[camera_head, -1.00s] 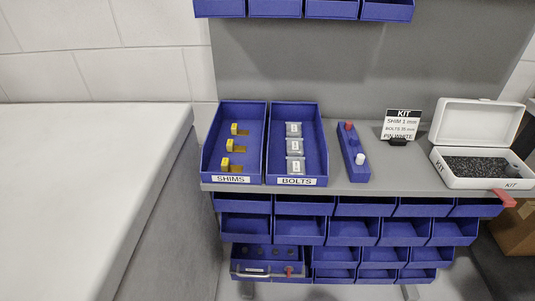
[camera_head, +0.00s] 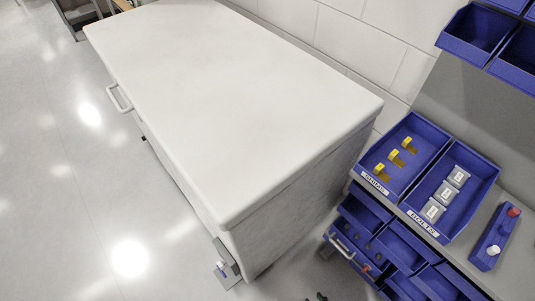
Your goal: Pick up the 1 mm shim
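The blue SHIMS bin (camera_head: 428,123) stands on the grey shelf at the right. In it lie three brass shims with yellow tags: a far one (camera_head: 408,144), a middle one (camera_head: 396,157) and a near one (camera_head: 381,170). The tags are too small to read, so I cannot tell which is the 1 mm shim. Neither of my grippers shows clearly. A small dark piece (camera_head: 316,297) is cut off at the bottom edge, and I cannot tell what it is.
A BOLTS bin (camera_head: 478,158) with grey packs adjoins the SHIMS bin. A blue block (camera_head: 492,238) with red and white pins lies to its right. Blue bins (camera_head: 400,243) sit below the shelf. A large white-topped chest (camera_head: 230,90) fills the middle; open floor (camera_head: 60,200) lies left.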

